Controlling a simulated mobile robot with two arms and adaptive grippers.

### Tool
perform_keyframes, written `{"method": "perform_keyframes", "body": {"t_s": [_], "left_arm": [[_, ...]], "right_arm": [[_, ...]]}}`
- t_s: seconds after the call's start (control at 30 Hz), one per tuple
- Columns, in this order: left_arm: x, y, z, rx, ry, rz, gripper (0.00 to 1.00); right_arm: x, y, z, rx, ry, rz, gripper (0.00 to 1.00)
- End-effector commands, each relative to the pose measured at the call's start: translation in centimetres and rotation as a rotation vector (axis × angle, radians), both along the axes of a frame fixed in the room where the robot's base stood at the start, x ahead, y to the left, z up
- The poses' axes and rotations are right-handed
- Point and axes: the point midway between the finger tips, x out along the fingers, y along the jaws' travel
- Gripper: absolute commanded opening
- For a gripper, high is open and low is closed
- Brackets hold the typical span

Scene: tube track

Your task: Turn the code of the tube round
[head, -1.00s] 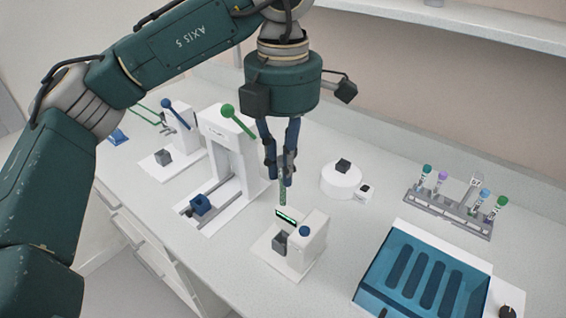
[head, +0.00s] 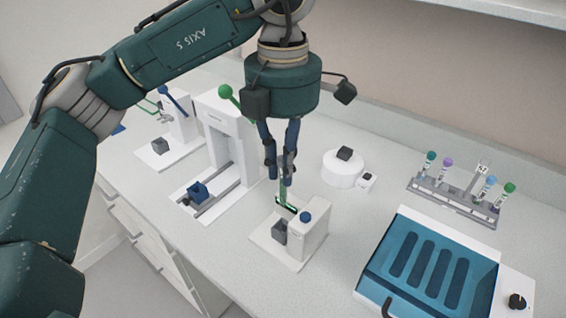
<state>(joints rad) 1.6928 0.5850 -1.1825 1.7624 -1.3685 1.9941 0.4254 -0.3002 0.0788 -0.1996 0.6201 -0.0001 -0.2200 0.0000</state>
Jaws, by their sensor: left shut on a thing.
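My left gripper (head: 281,182) points straight down and is shut on a slim green tube (head: 283,190). The tube hangs upright between the fingertips, just above and behind a small white station (head: 313,237) with a blue knob (head: 305,216) and a grey block (head: 280,231). A dark strip with green light (head: 290,207) shows at the tube's lower end. I cannot tell whether the tube touches the station. The code on the tube is too small to make out. My right gripper is not in view.
A white press (head: 226,140) with a green-knobbed lever stands to the left. A white round stand (head: 343,170) is behind right. A grey rack (head: 455,198) with several capped tubes is at the right. A blue-lidded box (head: 428,268) fills the front right.

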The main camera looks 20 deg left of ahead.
Motion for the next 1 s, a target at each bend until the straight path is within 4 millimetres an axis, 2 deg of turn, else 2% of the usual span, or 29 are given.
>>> {"method": "perform_keyframes", "body": {"t_s": [1.0], "left_arm": [[0.0,0.0,-4.3,-0.001,-0.001,0.000,0.01]], "right_arm": [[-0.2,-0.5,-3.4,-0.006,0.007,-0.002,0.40]]}}
